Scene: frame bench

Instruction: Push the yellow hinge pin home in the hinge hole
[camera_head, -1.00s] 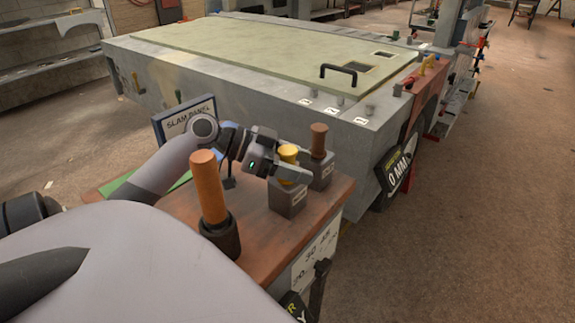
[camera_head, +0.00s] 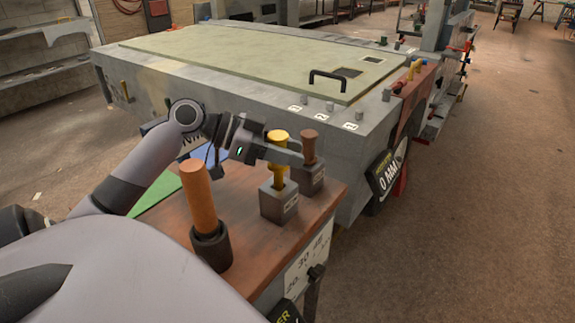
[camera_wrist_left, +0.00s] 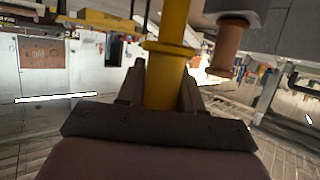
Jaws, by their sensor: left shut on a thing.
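The yellow hinge pin (camera_head: 277,172) stands upright over a grey holder block (camera_head: 279,203) on the brown bench top. Its collar and part of its shaft show above the block; I cannot tell whether its lower end is still inside. My left gripper (camera_head: 284,153) is shut on the pin just below its head. In the left wrist view the pin (camera_wrist_left: 168,75) runs between the two fingers of the left gripper (camera_wrist_left: 163,88). I cannot make out the hinge hole for certain. My right gripper is not in view.
A brown pin (camera_head: 309,148) stands in a second grey block (camera_head: 309,180) close beside. An orange handle (camera_head: 198,195) stands in a dark cup nearer me. Behind is a large grey frame with a pale green panel (camera_head: 240,65), a black handle (camera_head: 328,77) and small posts along its edge.

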